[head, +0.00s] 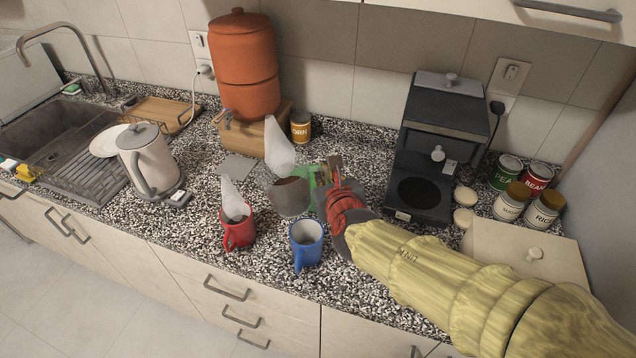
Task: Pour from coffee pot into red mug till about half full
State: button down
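The coffee pot (292,197) shows as a dark rounded body near the middle of the counter, left of my gripper (334,183). My gripper appears shut on its handle side; the fingers are partly hidden by a green patch and my own wrist. The red mug (237,236) stands upright on the counter, left of and nearer than the pot. A pale, plume-like shape rises from the mug, and a larger one stands above the pot. The mug's liquid level cannot be made out. No stream between pot and mug is clearly visible.
A blue mug (306,244) stands right of the red mug, close to the pot. A kettle (146,163) is at left, an orange dispenser (245,70) behind. The coffee machine (436,150) has an empty plate. Several cans stand at right.

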jog(key=d+b, duration=0.1)
jog(key=b, duration=0.1)
jog(key=d+f+m+b, duration=0.1)
jog(key=d+b, duration=0.1)
jog(key=b, duration=0.1)
jog(key=shift+w+y, duration=0.1)
jog(key=shift+y, duration=0.3)
